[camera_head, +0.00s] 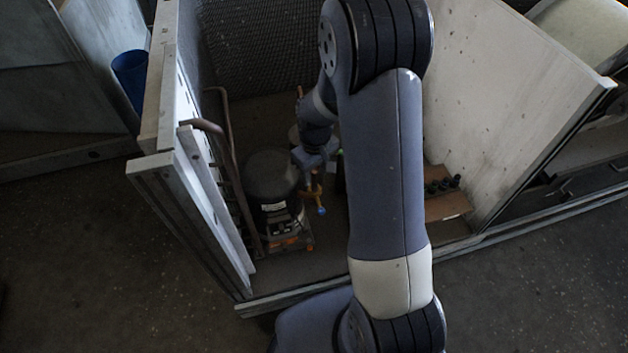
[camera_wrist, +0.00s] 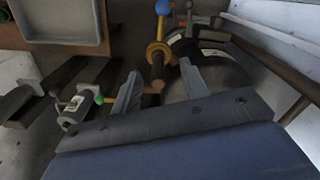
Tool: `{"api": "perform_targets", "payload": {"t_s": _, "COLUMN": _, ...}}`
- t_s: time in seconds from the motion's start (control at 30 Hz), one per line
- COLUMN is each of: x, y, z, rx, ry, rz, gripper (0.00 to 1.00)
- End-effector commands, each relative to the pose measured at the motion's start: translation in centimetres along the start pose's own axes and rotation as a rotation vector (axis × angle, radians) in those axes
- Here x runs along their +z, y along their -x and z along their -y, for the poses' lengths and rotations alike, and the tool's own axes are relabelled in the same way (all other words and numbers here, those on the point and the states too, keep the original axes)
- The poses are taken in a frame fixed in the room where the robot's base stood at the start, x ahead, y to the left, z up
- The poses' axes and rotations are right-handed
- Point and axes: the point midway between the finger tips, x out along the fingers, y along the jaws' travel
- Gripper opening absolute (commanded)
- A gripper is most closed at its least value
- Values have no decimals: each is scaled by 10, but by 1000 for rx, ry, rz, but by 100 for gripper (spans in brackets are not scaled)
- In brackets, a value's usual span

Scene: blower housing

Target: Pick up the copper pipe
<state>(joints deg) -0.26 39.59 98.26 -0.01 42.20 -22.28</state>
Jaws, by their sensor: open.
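My gripper (camera_head: 316,162) reaches down inside the housing. In the wrist view the gripper (camera_wrist: 159,68) is open, with one finger on each side of a short brown, copper-like pipe (camera_wrist: 157,71). I cannot tell whether the fingers touch it. A yellow ring (camera_wrist: 158,50) and a blue ball end (camera_wrist: 163,7) are in line with it. The blue ball (camera_head: 321,211) also shows in the head view, below the gripper. A longer bent brown pipe (camera_head: 232,165) leans along the left wall. I cannot tell for certain which is the copper pipe.
A dark round tank (camera_head: 272,178) stands just left of the gripper. Pale walls (camera_head: 500,95) enclose the space left and right. A brown board (camera_head: 447,207) with small dark parts lies at right. A grey tray (camera_wrist: 60,43) shows in the wrist view.

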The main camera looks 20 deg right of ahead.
Motion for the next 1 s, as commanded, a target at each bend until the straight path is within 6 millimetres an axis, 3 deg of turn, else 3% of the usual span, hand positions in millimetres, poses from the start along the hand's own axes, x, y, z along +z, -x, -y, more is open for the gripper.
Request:
{"api": "perform_targets", "payload": {"t_s": 0.4, "x": -5, "y": -50, "z": -5, "rx": 0, "ry": -1, "rz": 0, "gripper": 42}}
{"api": "perform_targets", "payload": {"t_s": 0.67, "x": -5, "y": -53, "z": -5, "rx": 0, "ry": -1, "rz": -1, "gripper": 42}}
{"api": "perform_targets", "payload": {"t_s": 1.0, "x": -5, "y": -52, "z": -5, "rx": 0, "ry": 0, "rz": -1, "gripper": 17}}
